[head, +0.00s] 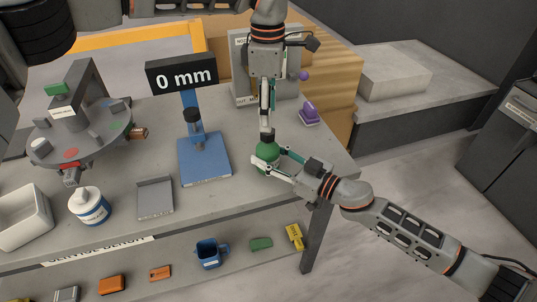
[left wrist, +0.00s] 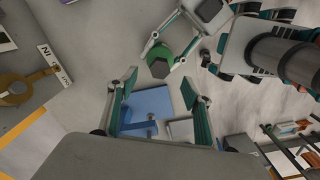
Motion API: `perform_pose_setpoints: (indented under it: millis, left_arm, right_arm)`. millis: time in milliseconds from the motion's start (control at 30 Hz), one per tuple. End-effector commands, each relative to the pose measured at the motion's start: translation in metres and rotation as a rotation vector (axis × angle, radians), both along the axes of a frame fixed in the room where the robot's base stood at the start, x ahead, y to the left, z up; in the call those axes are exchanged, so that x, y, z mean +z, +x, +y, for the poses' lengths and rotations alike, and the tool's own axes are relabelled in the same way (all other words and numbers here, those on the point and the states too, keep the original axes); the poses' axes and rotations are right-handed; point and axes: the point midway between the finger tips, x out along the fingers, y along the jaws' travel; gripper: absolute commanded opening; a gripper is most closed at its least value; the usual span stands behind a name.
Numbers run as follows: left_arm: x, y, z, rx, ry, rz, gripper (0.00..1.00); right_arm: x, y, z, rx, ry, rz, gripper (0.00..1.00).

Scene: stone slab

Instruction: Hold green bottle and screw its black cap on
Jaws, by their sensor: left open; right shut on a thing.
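The green bottle (head: 266,157) stands on the grey slab near its right front edge. It also shows in the left wrist view (left wrist: 158,52). My right gripper (head: 268,168) is shut around the bottle, coming in from the lower right. A dark piece, apparently the black cap (left wrist: 160,69), shows at the bottle's top; whether it is seated I cannot tell. My left gripper (head: 267,128) points down right above the bottle, with its fingertips near the top. In the left wrist view its fingers (left wrist: 159,82) are spread, with nothing visibly gripped.
A grey tray (head: 155,198), white-and-blue jar (head: 90,207) and round turntable (head: 80,145) lie farther left. A purple item (head: 309,112) sits behind right. A lower shelf holds a blue mug (head: 209,254).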

Motion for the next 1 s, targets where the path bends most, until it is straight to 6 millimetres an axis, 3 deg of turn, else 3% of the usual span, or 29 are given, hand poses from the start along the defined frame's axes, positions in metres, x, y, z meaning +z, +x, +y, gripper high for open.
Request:
perform_pose_setpoints:
  millis: [567,1000]
  left_arm:
    - [-0.003,0.0,0.0,0.007,0.0,0.001,0.5]
    - [-0.033,-0.001,0.0,0.007,0.0,0.003,0.5]
  right_arm:
    - [0.0,0.0,0.0,0.0,0.0,0.0,0.02]
    - [0.0,0.0,0.0,0.0,0.0,0.0,0.02]
